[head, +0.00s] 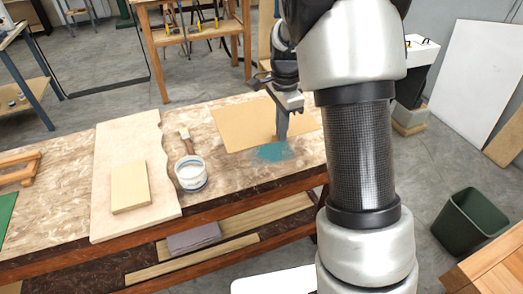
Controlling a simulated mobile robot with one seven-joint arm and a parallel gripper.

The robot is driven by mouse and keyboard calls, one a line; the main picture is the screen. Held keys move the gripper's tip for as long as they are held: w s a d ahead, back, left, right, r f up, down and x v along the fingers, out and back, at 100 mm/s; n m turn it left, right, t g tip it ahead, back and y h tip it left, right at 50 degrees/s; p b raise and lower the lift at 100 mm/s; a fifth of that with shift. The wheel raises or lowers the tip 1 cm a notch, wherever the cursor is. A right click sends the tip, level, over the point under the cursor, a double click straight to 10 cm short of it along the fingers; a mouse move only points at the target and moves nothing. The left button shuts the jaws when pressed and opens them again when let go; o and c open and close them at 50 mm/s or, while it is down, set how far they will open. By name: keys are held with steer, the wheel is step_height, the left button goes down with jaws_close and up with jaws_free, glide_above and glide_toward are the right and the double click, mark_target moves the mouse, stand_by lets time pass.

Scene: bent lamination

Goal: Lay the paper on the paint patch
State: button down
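A tan sheet of paper (240,124) lies on the workbench, toward its far right. The blue-green paint patch (272,153) is on the bench top just in front of the paper's near edge. My gripper (281,137) points down at the paper's near edge, just behind the patch. Its fingers appear as one dark narrow shape, so I cannot tell whether they are open or shut, or whether they touch the paper. My arm and gripper hide part of the paper's right side.
A white pot (190,174) with a brush (185,138) stands left of the patch. A pale board (108,190) with a wooden block (130,187) on it lies further left. A dark green bin (467,222) stands on the floor at right. Bare bench top separates pot and patch.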

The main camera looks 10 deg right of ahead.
mark_target(279, 169)
step_height(279, 169, down, 2)
steer(key=shift+f+b, duration=0.25)
steer(key=shift+b, duration=0.35)
step_height(279, 169, down, 10)
steer(key=shift+r+b, duration=0.2)
steer(key=shift+b, duration=0.5)
steer(key=shift+f, duration=0.2)
steer(key=c, duration=2)
jaws_free()
